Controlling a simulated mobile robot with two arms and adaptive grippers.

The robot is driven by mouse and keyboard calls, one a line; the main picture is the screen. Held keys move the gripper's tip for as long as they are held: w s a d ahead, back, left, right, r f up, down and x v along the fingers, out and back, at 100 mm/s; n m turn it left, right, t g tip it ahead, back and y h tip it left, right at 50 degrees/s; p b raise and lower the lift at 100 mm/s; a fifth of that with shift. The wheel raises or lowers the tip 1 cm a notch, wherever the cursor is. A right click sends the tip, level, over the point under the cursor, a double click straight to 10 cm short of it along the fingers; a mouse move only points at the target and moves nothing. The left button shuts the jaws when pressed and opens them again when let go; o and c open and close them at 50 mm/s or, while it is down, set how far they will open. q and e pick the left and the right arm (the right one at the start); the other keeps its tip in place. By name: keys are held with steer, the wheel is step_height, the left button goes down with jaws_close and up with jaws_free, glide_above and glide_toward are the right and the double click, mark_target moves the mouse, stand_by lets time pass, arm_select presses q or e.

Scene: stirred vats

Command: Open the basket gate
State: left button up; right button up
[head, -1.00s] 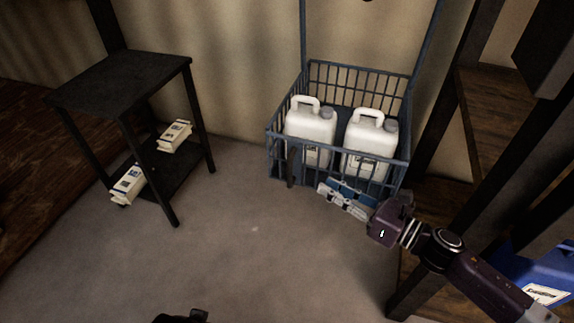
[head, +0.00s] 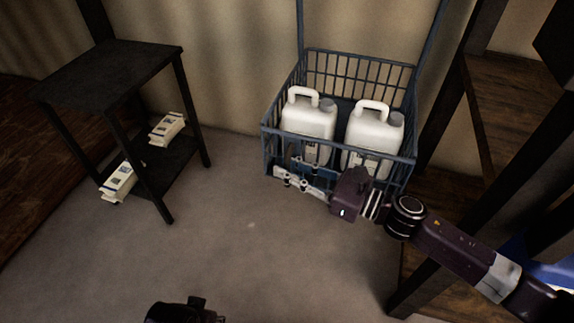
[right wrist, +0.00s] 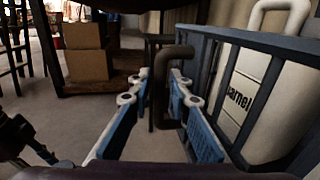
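The blue-grey wire basket (head: 284,146) stands against the wall, with its barred front side towards me. A dark, bent handle (right wrist: 174,55) stands upright at the basket's front; in the right wrist view it appears between the two fingers, towards their tips. My right gripper (head: 284,167) is open in front of the basket, its blue-padded fingers spread (right wrist: 158,78). I see no contact with the handle. The gate looks shut, partly hidden by my right gripper. A dark part at the bottom of the head view seems to belong to my left arm; its fingers are unclear.
Two white jugs (head: 308,118) (head: 374,130) stand in the basket. A dark side table (head: 110,72) with white cartons on its lower shelf stands left. Wooden shelving (head: 492,110) is close on the right. The floor (head: 250,240) between is clear.

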steer(key=shift+w+a, duration=0.15)
steer(key=shift+a, duration=0.15)
jaws_close()
stand_by(0.3)
